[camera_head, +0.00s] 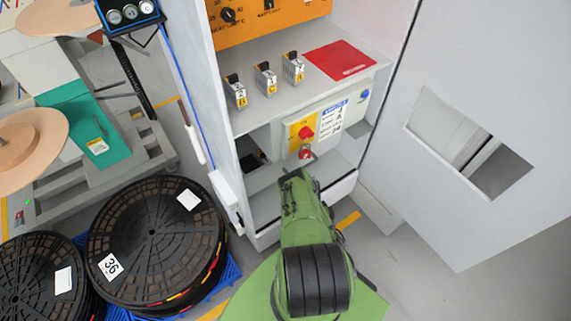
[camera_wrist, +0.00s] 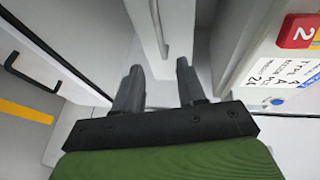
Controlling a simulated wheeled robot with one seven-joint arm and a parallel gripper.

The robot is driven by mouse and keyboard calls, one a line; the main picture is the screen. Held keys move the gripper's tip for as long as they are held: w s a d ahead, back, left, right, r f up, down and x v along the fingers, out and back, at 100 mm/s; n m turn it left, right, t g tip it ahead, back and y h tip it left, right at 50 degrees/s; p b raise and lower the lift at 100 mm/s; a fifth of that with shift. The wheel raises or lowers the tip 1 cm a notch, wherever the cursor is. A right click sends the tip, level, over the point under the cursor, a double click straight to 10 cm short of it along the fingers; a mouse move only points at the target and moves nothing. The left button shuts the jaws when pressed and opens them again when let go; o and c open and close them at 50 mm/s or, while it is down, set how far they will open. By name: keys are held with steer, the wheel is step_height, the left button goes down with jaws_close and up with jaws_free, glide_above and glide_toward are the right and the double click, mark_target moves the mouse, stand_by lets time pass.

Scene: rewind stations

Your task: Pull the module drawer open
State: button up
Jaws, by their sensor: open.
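A low white drawer front (camera_head: 342,190) with a dark edge sits at the bottom of the open grey cabinet. The wrist view shows a white front (camera_wrist: 75,75) with a black bar handle (camera_wrist: 38,45) at the left. I cannot tell for sure that this is the module drawer. My gripper (camera_wrist: 156,82) is open, its two dark fingers apart with nothing held. It points into the bay between the handle and the labelled panel, and the handle lies left of the fingers. In the head view my green arm hides the gripper and part of the drawer front.
A panel with red knobs and a label (camera_head: 330,120) is above the bay; it appears right in the wrist view (camera_wrist: 290,75). Three small modules (camera_head: 265,80) and a red mat (camera_head: 340,60) lie on the shelf. An open door (camera_head: 430,150) stands right; black reels (camera_head: 155,240) stand left.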

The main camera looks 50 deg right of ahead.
steer(key=b+x, duration=1.5)
steer(key=shift+w+d+f, duration=0.15)
steer(key=shift+d+f, duration=0.1)
steer(key=shift+d, duration=0.15)
jaws_close()
